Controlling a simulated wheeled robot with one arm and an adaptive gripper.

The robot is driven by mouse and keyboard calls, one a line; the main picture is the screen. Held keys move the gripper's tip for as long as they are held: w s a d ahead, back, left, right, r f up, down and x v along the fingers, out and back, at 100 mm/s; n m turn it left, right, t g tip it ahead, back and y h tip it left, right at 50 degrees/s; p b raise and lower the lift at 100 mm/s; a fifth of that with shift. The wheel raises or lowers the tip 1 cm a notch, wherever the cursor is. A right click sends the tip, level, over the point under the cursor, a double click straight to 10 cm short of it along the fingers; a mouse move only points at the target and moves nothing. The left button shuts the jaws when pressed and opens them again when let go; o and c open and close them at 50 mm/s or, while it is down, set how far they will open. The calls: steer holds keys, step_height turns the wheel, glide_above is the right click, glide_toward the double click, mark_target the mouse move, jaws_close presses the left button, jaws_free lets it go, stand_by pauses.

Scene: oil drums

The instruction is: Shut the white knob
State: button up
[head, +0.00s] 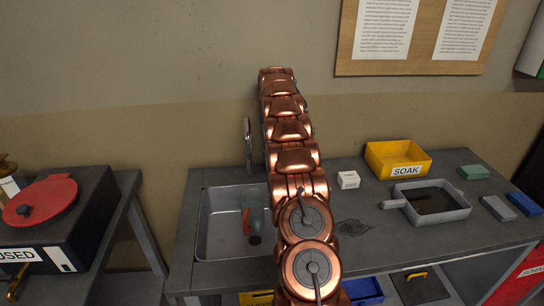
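I cannot make out a white knob in the head view. A small white block (348,180) with dark lettering sits on the grey bench, right of my arm, but I cannot tell that it is a knob. My copper arm rises through the middle of the view and hides part of the bench and wall. My gripper does not show. A grey metal tap (247,140) stands behind the sink (212,225), left of my arm. A grey-green item (257,220) with an orange-red part lies in the sink.
A yellow SOAK bin (398,159), a grey tray of dark liquid (433,200) and coloured blocks (524,203) are on the bench. A black box (60,225) with a red disc (40,199) stands at left. Blue (363,289) and yellow bins sit below.

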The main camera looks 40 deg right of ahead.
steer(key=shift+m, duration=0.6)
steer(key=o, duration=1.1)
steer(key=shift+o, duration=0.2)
